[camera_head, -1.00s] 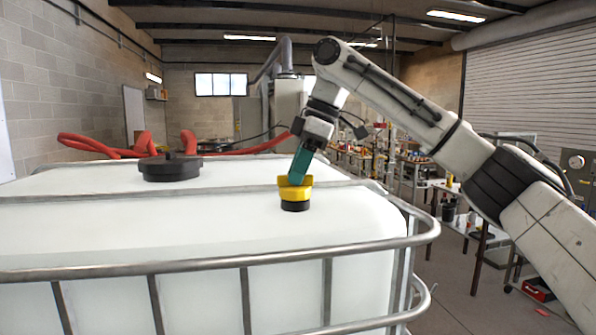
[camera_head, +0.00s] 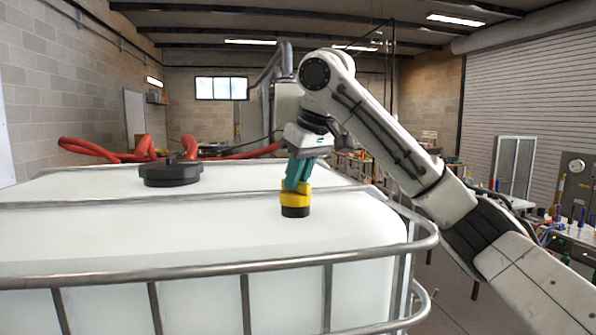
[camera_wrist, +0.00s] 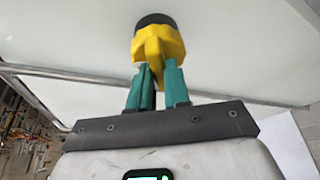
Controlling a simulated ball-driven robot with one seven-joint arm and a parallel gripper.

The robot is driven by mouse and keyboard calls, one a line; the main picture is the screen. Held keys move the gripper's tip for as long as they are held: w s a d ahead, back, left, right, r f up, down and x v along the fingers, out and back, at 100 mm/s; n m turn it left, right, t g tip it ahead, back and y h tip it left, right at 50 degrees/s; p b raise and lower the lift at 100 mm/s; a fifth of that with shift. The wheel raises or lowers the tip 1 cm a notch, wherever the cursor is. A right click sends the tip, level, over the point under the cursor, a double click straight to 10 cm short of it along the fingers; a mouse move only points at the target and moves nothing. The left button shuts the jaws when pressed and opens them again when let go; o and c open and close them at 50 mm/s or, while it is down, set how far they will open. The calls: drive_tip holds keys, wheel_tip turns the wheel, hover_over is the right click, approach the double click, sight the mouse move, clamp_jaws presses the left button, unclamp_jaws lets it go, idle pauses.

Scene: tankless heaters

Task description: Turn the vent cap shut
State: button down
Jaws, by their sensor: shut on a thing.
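The yellow vent cap (camera_head: 295,198) sits on a short black neck (camera_head: 295,212) on top of the white tank (camera_head: 200,235), near its right end. My gripper (camera_head: 298,186) comes down on the cap from above. Its teal fingers are closed on the cap's raised yellow grip. In the wrist view the cap (camera_wrist: 158,42) shows with its ridge between the two fingertips of my gripper (camera_wrist: 157,68). The black neck (camera_wrist: 155,20) shows beyond it. The threads are hidden.
A large black lid (camera_head: 170,173) stands on the tank to the left. A grey metal tube rail (camera_head: 200,268) runs along the tank's front and around its right corner. Red hoses (camera_head: 110,152) lie behind. Workbenches stand to the right.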

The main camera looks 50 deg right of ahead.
drive_tip(key=m+h+p, duration=0.1)
drive_tip(key=m+p, duration=0.1)
drive_tip(key=m, duration=0.1)
drive_tip(key=shift+r+m, duration=0.15)
drive_tip(key=shift+m, duration=0.15)
drive_tip(key=shift+a+m+g+h+p, duration=0.15)
drive_tip(key=shift+m+g+h+p, duration=0.45)
drive_tip(key=shift+m, duration=0.9)
drive_tip(key=shift+f, duration=0.2)
drive_tip(key=c, duration=1.1)
unclamp_jaws()
drive_tip(key=b+v, duration=0.1)
drive_tip(key=v, duration=0.9)
drive_tip(key=shift+s+a+r, duration=0.2)
drive_tip(key=shift+r, duration=0.15)
drive_tip(key=shift+s+f, duration=0.1)
